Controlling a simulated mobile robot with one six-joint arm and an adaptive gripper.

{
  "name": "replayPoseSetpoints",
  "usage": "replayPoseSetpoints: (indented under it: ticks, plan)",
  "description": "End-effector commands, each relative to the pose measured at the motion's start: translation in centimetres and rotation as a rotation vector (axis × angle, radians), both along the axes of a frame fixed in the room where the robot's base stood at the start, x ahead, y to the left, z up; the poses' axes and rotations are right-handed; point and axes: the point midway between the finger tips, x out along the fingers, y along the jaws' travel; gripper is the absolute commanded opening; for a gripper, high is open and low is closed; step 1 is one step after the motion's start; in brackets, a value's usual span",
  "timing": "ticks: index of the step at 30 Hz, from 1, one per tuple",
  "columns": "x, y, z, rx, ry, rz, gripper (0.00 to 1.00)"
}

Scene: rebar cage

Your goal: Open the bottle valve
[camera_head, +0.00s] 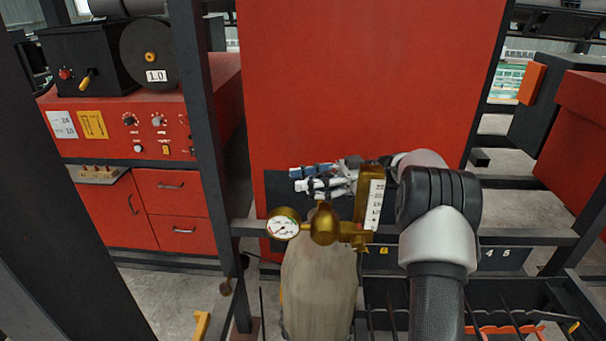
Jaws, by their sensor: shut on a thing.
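The gas bottle (318,290) stands upright at the lower middle, pale and worn. Its brass regulator (323,224) sits on top, with a round dial gauge (283,224) on the left and a brass flowmeter with a white scale (375,205) on the right. My gripper (324,190) is just behind and above the regulator, at the bottle's top. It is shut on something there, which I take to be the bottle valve. The valve itself is hidden behind the brass parts and the fingers. My arm comes in from the lower right and bends behind the flowmeter.
A tall red cabinet (365,90) stands right behind the bottle. A dark upright post (205,130) is on the left, with a red welding machine (145,125) beyond it. A dark rail (520,237) and a rack with thin bars are at the lower right.

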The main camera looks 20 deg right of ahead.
Motion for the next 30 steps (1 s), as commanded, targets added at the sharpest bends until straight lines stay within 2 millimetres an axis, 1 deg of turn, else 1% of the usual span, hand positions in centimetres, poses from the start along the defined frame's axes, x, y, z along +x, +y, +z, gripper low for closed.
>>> replayPoseSetpoints:
  ticks: [1, 19, 20, 30]
  plan:
    - [-0.09, -0.3, 0.25, 0.0, 0.004, 0.007, 0.1]
    - [-0.19, -0.31, 0.07, 0.001, -0.002, 0.032, 0.1]
    - [-0.19, -0.31, 0.07, 0.001, -0.002, 0.032, 0.35]
    - [-0.17, -0.13, 0.08, 0.001, -0.002, 0.035, 0.58]
